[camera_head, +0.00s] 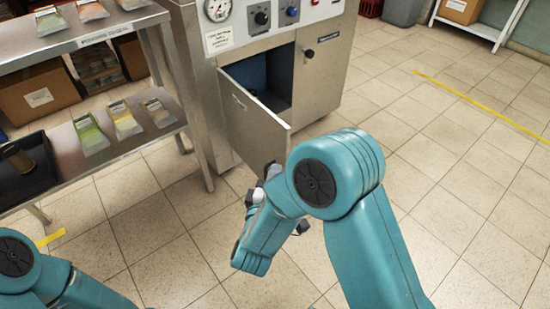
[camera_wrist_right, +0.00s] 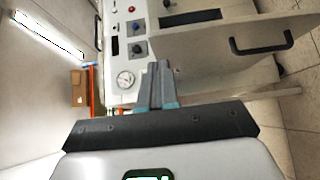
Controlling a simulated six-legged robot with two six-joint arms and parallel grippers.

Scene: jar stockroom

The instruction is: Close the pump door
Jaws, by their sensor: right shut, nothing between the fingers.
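The pump door (camera_head: 254,118) is a grey metal panel at the lower left of the machine's cabinet (camera_head: 320,75). It stands swung open towards me, and a dark compartment (camera_head: 272,82) with something blue inside shows behind it. My right gripper (camera_head: 271,169) is by the lower free corner of the door, partly hidden by my own arm. I cannot tell if it touches the door. In the right wrist view the right gripper (camera_wrist_right: 157,84) has its fingers together and empty, with the machine's gauge panel beyond. My left gripper is out of view.
A metal shelf unit (camera_head: 120,147) with packets and boxes stands left of the open door. A second cabinet door (camera_head: 323,65) with a black knob is shut. The tiled floor (camera_head: 440,160) on the right is clear, crossed by a yellow line.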

